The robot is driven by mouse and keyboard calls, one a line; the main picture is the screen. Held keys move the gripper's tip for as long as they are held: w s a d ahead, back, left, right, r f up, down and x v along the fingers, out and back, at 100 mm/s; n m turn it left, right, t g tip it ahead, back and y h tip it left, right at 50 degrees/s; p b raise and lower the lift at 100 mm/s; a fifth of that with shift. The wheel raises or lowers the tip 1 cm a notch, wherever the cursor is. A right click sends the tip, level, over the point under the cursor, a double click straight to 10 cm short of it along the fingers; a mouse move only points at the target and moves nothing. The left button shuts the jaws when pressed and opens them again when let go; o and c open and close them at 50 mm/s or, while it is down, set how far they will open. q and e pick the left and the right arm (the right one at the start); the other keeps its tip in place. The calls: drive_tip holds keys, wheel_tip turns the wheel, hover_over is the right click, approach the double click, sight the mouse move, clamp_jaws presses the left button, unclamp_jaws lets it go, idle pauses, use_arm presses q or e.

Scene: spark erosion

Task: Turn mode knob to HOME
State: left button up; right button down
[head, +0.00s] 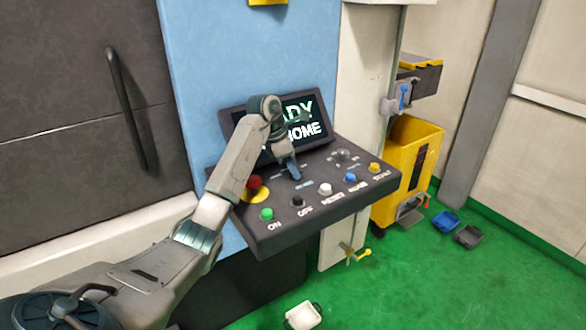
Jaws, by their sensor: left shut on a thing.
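The control panel (283,218) is a dark sloped console on a blue machine face. My left arm reaches over it from the left. My left gripper (293,172) points down at the upper middle of the panel and is shut on what appears to be the mode knob. The knob is hidden by the gripper, so its pointer direction cannot be seen. The screen (316,112) behind shows "ADY" and "HOME", with the left part of its text covered by my arm. My right gripper is not in view.
A red emergency button (255,183) sits close to my arm. Green (267,214), black (297,201), white (325,189), blue (350,178) and yellow (375,168) buttons line the front. A grey knob (343,155) is to the right. A yellow cart (424,135) stands beyond.

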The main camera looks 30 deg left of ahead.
use_arm(q)
drive_tip(key=shift+r, duration=0.1)
idle(0.3)
drive_tip(key=o, duration=1)
drive_tip(key=shift+a+r, duration=0.15)
drive_tip(key=shift+r, duration=0.15)
drive_tip(key=v, duration=0.3)
drive_tip(key=shift+r, duration=0.35)
drive_tip(key=p+v, duration=0.5)
drive_tip(key=v, duration=0.1)
